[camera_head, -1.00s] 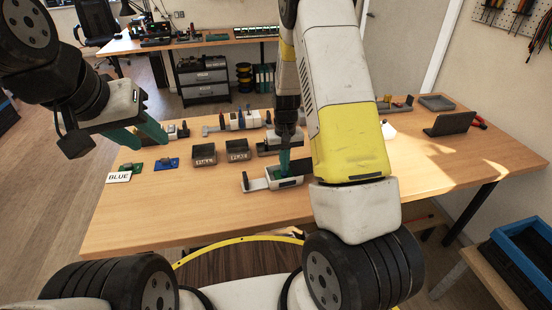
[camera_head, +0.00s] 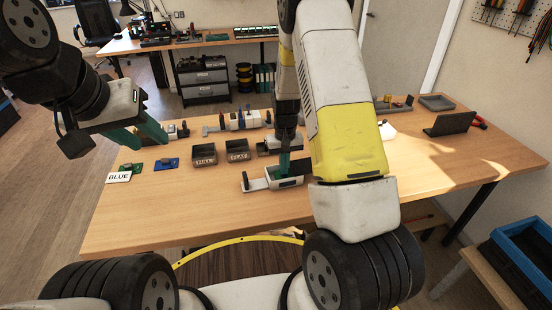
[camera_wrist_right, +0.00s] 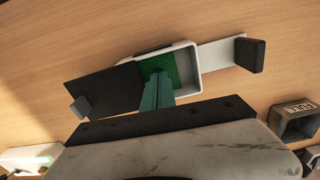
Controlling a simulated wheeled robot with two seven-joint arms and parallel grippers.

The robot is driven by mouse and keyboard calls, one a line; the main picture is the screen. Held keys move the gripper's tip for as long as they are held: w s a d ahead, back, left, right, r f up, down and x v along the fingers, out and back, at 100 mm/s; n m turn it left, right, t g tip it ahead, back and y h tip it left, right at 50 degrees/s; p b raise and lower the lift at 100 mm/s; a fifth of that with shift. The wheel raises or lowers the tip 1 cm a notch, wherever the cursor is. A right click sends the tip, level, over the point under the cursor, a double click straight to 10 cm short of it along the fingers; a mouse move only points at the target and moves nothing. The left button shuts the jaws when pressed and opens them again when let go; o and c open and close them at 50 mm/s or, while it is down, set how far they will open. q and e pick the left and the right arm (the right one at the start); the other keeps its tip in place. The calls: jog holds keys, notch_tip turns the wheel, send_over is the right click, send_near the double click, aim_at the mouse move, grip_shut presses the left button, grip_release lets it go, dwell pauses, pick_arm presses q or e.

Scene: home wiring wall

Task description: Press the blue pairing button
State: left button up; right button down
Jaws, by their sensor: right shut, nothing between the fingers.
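A white open housing (camera_head: 291,182) with a green board inside sits near the table's front middle. In the right wrist view, the white housing (camera_wrist_right: 192,72) shows the green board (camera_wrist_right: 182,65), a dark panel (camera_wrist_right: 105,92) on one side and a white strip (camera_wrist_right: 217,56) on the other. My right gripper (camera_head: 284,164) is shut and empty, pointing down into the housing. Its teal fingertips (camera_wrist_right: 157,82) overlap the board; contact cannot be told. No blue button is visible on the board; the fingers hide part of it. My left gripper (camera_head: 140,135) is open and empty above the table's left side.
A white card reading BLUE (camera_head: 118,177) lies at the left, near a green piece (camera_head: 137,168) and a blue piece (camera_head: 166,164). Two dark labelled bins (camera_head: 204,159) (camera_head: 238,156) stand behind the housing's left. A laptop-like dark stand (camera_head: 450,124) is at right. The front left table is clear.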

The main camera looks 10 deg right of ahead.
jog(key=shift+f, duration=0.2)
jog(key=shift+r, duration=0.1)
notch_tip(320, 180, up, 8)
dwell(0.9)
dwell(0.3)
jog(key=s+r+t+y, duration=0.15)
jog(key=s+r, duration=0.25)
jog(key=r, duration=0.6)
jog(key=s+a+r+t, duration=0.1)
jog(key=s+r+t, duration=0.1)
jog(key=s+r, duration=0.5)
jog(key=s+a+r+t, duration=0.1)
jog(key=s+r+t, duration=0.1)
jog(key=s+r, duration=0.6)
jog(key=s, duration=0.5)
jog(key=shift+s+t+y, duration=0.15)
jog(key=shift+t+y, duration=0.2)
